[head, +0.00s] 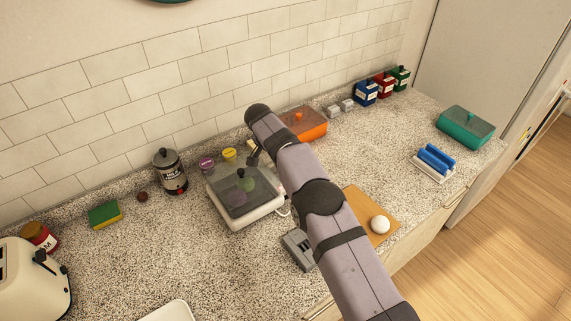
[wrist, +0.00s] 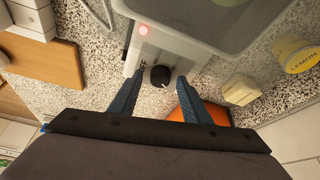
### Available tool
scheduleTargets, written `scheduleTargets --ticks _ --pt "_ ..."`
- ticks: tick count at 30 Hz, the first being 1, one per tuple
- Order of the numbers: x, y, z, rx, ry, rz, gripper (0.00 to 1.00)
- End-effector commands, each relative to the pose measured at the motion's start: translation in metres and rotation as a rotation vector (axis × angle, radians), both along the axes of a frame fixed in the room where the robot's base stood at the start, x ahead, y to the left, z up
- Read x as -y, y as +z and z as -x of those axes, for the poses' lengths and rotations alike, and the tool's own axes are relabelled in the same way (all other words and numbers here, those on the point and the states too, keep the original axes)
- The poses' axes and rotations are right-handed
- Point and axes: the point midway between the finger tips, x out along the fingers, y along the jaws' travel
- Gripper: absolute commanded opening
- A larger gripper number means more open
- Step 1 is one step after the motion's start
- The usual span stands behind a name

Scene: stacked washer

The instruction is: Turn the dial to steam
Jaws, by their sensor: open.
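The appliance is a white steamer-like box with a clear lid (head: 240,189), left of my arm in the head view. In the wrist view its lid (wrist: 200,22) is at the top, and its white front panel (wrist: 152,50) carries a lit red light (wrist: 144,30). The black round dial (wrist: 160,77) sits at the panel's lower end, with a small pale mark on its edge. My gripper (wrist: 160,80) is open, its two blue fingers on either side of the dial with gaps showing. I cannot tell contact or depth. My arm hides the dial in the head view.
An orange dish (head: 304,123) stands behind my arm. A cutting board (head: 366,208) with a white ball (head: 380,224) and a grey block (head: 298,248) lie near the front. A cream block (wrist: 241,89) and a yellow lemon cup (wrist: 295,57) are beside the dial area.

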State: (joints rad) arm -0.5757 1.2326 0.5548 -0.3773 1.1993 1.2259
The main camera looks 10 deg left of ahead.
Motion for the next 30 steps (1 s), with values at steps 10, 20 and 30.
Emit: scheduleTargets --ticks 10,20,30 --pt "-0.005 0.021 0.007 0.004 0.002 -0.002 0.44" --pt "-0.014 0.059 0.021 0.001 0.001 -0.002 0.44" --pt "-0.014 0.068 0.024 0.000 0.000 0.000 0.44"
